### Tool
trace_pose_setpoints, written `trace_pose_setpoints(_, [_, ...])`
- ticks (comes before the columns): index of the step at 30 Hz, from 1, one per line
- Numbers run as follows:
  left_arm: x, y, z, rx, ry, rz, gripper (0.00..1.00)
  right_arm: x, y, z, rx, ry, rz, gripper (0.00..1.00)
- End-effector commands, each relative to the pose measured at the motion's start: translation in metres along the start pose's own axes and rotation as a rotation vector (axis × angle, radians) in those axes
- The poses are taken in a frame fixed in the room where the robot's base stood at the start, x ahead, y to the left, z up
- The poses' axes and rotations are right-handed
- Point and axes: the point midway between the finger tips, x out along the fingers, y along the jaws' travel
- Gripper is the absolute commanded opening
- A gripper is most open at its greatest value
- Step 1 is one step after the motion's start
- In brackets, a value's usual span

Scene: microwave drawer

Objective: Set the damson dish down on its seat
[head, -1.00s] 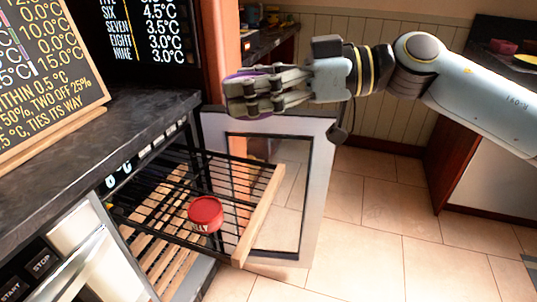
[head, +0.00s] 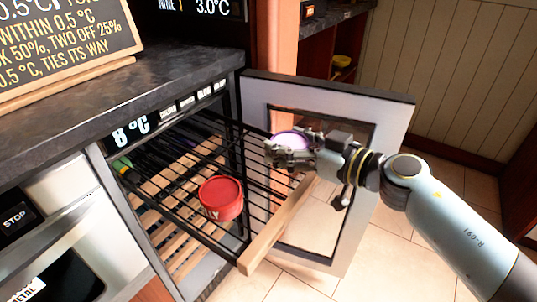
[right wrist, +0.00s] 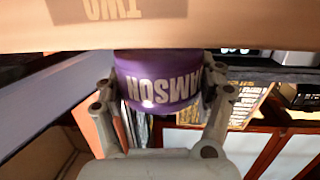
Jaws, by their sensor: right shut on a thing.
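The damson dish is purple and shows in the head view (head: 291,140) and in the right wrist view (right wrist: 155,78), where its white lettering appears upside down. My right gripper (head: 282,151) is shut on it, with the fingers on either side in the right wrist view (right wrist: 163,92). In the head view the dish is near the far end of the pulled-out wire rack (head: 187,158); I cannot tell its height above it. A red dish (head: 221,198) stands on the rack. The damson dish's seat cannot be made out. My left gripper is not in view.
The rack's wooden front bar (head: 277,228) also shows close up in the right wrist view with "TWO" upside down (right wrist: 110,10). The open glass door (head: 350,98) stands behind my gripper. A dark counter (head: 120,90) lies above the cabinet. The rack around the red dish is clear.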

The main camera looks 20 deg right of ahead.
Motion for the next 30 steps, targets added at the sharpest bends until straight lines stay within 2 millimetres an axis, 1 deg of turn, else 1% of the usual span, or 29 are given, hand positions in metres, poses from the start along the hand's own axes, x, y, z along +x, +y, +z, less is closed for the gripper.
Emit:
trace_pose_setpoints(1, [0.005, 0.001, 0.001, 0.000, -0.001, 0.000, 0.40, 0.007, 0.000, 0.004, 0.000, 0.001, 0.000, 0.27])
trace_pose_setpoints(5, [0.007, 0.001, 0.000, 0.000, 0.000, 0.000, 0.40, 0.016, 0.000, 0.005, 0.001, 0.002, -0.001, 0.27])
trace_pose_setpoints(7, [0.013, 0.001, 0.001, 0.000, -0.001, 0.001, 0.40, 0.026, 0.000, 0.009, 0.000, 0.002, -0.001, 0.27])
trace_pose_setpoints(10, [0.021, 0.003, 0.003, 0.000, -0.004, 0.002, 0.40, 0.044, 0.000, 0.016, 0.001, 0.002, -0.001, 0.27])
trace_pose_setpoints(11, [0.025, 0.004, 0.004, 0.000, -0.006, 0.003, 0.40, 0.047, 0.000, 0.022, 0.001, 0.000, -0.001, 0.27])
trace_pose_setpoints(13, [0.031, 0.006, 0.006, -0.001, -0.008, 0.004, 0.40, 0.054, 0.000, 0.026, 0.001, 0.000, -0.001, 0.27])
trace_pose_setpoints(16, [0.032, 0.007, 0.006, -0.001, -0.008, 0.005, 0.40, 0.057, 0.000, 0.027, 0.001, 0.000, -0.001, 0.27])
trace_pose_setpoints(22, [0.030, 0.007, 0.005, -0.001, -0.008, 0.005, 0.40, 0.057, 0.000, 0.025, -0.001, 0.001, -0.001, 0.27])
trace_pose_setpoints(26, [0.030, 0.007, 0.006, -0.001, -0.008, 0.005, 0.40, 0.057, 0.000, 0.028, -0.001, 0.000, -0.001, 0.27])
trace_pose_setpoints(27, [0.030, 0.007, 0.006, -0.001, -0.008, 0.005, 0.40, 0.057, 0.000, 0.029, -0.001, 0.000, -0.002, 0.73])
trace_pose_setpoints(30, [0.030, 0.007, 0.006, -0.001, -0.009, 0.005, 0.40, 0.057, 0.000, 0.028, -0.001, 0.000, -0.002, 0.86])
